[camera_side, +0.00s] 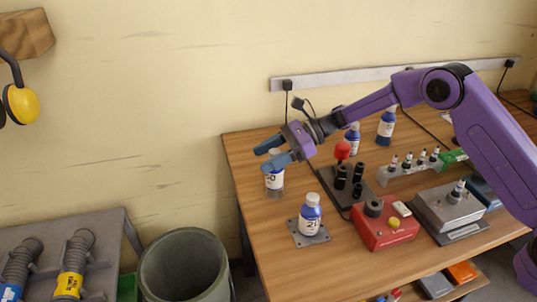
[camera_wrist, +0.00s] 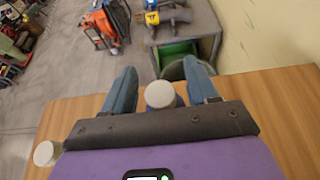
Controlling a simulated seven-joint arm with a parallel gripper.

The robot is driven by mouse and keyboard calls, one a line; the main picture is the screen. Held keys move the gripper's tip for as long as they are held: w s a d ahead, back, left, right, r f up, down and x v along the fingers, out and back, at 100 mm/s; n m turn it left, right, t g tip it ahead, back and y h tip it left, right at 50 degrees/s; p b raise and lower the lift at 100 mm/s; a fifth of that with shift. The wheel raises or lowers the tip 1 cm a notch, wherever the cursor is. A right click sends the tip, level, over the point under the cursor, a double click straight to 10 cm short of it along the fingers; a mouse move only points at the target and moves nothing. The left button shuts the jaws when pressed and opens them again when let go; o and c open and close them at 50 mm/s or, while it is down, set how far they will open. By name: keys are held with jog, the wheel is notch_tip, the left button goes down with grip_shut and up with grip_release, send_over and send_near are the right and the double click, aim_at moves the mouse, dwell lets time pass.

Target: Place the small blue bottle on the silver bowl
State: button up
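Several white bottles with blue labels show in the side view, and I cannot tell which is the small one. One, marked 50 (camera_side: 274,184), stands upright near the table's left edge. Another, marked 21 (camera_side: 310,215), stands on a flat silver plate (camera_side: 299,239) with corner holes. No bowl shape shows. My gripper (camera_side: 267,153) is open at the top of the 50 bottle. In the wrist view my gripper (camera_wrist: 160,66) has its two fingers apart, with a white cap (camera_wrist: 160,94) between them and gaps on both sides. A second cap (camera_wrist: 44,153) shows lower left.
Two more bottles, (camera_side: 352,139) and (camera_side: 386,128), stand at the back. A red-knobbed black fixture (camera_side: 343,182), a red box (camera_side: 385,232), a vial rack (camera_side: 410,168) and a grey device (camera_side: 447,212) fill the right. A bin (camera_side: 185,268) stands left of the table.

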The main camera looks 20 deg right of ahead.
jog(key=shift+d+r, duration=0.1)
jog(key=shift+r, duration=0.15)
jog(key=v, duration=1.1)
jog(key=shift+d, duration=0.45)
